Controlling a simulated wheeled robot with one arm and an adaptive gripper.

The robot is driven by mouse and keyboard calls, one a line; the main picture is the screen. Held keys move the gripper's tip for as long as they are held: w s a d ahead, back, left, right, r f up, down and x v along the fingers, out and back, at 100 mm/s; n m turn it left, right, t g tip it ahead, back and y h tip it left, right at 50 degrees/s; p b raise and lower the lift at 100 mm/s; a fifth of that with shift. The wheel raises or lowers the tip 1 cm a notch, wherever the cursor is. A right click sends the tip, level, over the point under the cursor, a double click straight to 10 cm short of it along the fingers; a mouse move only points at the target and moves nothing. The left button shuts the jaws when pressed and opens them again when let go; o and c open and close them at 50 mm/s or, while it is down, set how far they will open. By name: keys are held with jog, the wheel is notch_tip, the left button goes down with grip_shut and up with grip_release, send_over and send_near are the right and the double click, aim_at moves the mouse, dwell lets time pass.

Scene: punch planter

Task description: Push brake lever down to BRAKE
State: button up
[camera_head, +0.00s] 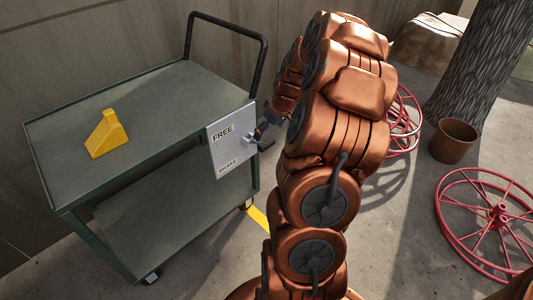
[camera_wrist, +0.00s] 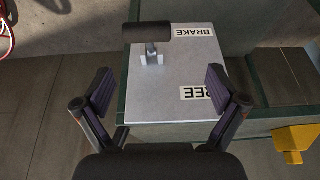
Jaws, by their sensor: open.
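The brake lever (camera_wrist: 148,33) has a dark cross grip on a short metal stem, mounted on a light grey plate (camera_wrist: 165,85). In the wrist view the grip appears at the BRAKE-label end of the plate. In the head view the lever (camera_head: 265,145) sticks out from the plate (camera_head: 229,147), below the FREE label and above BRAKE; its exact tilt is hard to tell. My gripper (camera_wrist: 160,82) is open and empty. Its fingers are spread in front of the plate, apart from the lever. In the head view my gripper (camera_head: 264,130) is close to the lever, partly hidden by my arm.
The plate is on the end of a green two-shelf cart (camera_head: 165,95) with a dark push handle (camera_head: 258,65). A yellow block (camera_head: 106,135) sits on its top shelf. Red wheels (camera_head: 490,215), a brown pot (camera_head: 453,142) and a tree trunk (camera_head: 490,70) stand to the right.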

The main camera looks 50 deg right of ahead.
aim_at(267, 142)
jog(key=shift+s+d+b+x, duration=0.15)
jog(key=shift+d+x, duration=0.1)
jog(key=shift+x, duration=1.25)
jog(key=shift+s+d+b+x, duration=0.1)
jog(key=shift+d+x, duration=0.2)
jog(key=shift+x, duration=1.2)
jog(key=shift+s+d+b+x, duration=0.15)
jog(key=shift+d+x, duration=0.1)
jog(key=shift+x, duration=1.25)
jog(key=shift+f, duration=0.2)
jog(key=c, duration=1.7)
